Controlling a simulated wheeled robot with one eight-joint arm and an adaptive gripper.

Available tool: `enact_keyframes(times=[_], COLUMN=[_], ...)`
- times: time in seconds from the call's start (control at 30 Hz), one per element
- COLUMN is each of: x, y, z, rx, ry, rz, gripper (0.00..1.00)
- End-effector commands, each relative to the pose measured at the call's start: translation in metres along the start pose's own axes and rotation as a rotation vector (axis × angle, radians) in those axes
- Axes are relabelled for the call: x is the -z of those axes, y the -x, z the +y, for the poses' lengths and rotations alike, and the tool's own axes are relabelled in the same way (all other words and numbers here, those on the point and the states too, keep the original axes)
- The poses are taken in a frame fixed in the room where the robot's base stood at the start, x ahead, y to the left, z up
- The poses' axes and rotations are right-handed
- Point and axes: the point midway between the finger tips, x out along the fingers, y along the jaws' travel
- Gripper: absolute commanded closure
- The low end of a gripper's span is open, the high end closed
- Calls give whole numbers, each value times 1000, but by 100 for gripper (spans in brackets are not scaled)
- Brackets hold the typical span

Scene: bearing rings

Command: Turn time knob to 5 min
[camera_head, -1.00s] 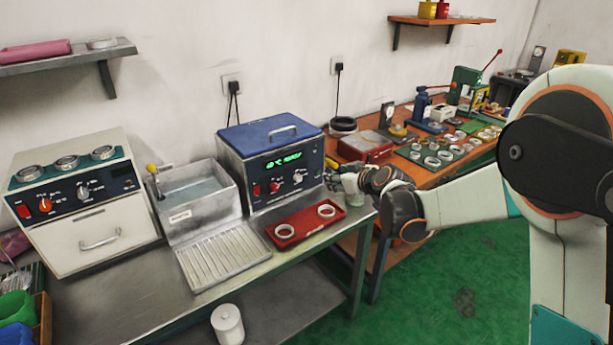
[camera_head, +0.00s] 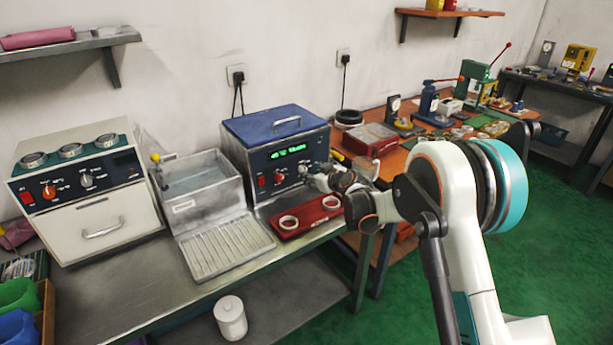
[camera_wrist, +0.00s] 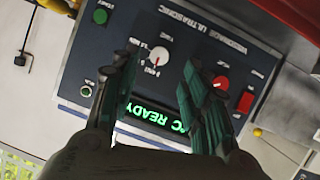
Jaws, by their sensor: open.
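The ultrasonic cleaner (camera_head: 240,160) stands on the metal bench, with a blue lid and a dark front panel. Its pale grey knob (camera_wrist: 160,54) shows in the upside-down wrist view, with printed marks around it too small to read surely. The knob also shows small in the head view (camera_head: 303,170). My gripper (camera_wrist: 158,64) is open in front of the panel, its two dark fingers on either side of this knob. I cannot tell whether they touch it. A red knob (camera_wrist: 221,83) is just beyond one finger. The lit green display (camera_wrist: 155,115) is partly hidden by the fingers.
A red switch (camera_wrist: 245,102) and a green button (camera_wrist: 101,17) are on the same panel. A red tray (camera_head: 308,215) with two rings lies below the panel. A water basin (camera_head: 200,186) and a white oven (camera_head: 95,222) stand to the left.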

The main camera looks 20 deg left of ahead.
Motion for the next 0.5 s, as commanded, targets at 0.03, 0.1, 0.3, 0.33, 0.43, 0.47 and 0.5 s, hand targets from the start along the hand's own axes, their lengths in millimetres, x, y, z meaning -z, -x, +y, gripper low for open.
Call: enact_keyframes(times=[0.03,0.1,0.3,0.33,0.43,0.47,0.5], x=[-3,-3,-1,-1,0,0,0], y=[-12,-24,-47,-49,-54,-54,-55], z=[-1,0,0,0,0,0,0], rx=[0,0,0,0,0,0,0], ry=[0,1,0,0,0,0,0], rz=[0,0,0,0,0,0,0], gripper=[58,58,58,58,58,58,58])
